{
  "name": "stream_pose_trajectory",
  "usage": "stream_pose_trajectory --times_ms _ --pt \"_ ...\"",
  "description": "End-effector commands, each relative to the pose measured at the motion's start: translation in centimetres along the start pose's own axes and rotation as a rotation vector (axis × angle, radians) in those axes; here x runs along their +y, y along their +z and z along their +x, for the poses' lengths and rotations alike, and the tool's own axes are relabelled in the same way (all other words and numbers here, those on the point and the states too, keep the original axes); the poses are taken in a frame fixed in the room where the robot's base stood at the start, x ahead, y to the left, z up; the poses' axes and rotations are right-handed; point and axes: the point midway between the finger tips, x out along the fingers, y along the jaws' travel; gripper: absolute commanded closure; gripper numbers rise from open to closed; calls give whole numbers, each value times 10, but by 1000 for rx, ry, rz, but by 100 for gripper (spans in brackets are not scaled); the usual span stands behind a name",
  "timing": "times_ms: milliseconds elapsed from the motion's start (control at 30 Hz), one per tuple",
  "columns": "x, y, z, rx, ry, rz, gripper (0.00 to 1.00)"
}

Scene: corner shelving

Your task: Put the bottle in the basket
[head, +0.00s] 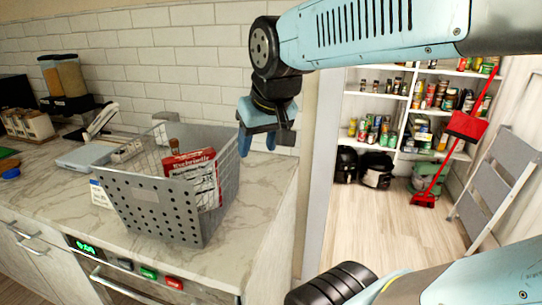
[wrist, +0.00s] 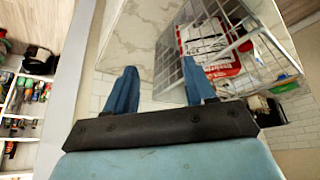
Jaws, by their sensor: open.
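The grey basket (head: 152,211) stands on the marble counter, with perforated front and mesh sides. It also shows in the wrist view (wrist: 284,62). A red and white box (head: 205,176) stands inside it, also in the wrist view (wrist: 205,48). A small brown top (head: 174,144), possibly the bottle's, shows behind the box at the basket's back; its body is hidden.
The marble counter (head: 262,195) is clear right of the basket and ends at a doorway. Cereal dispensers (head: 64,76) and a pale flat container (head: 84,157) stand to the left. Beyond the doorway are stocked shelves (head: 392,101), a red broom (head: 467,125) and a folded stepladder (head: 500,180).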

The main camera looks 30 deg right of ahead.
Motion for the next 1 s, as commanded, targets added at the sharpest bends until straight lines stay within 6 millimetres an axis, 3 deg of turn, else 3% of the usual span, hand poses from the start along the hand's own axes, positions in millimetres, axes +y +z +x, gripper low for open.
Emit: stream_pose_trajectory --times_ms 100,300,1000 --pt "5 22 -2 10 4 4 45" --pt "8 39 -2 15 6 6 45" --pt "8 41 -2 15 6 6 45"
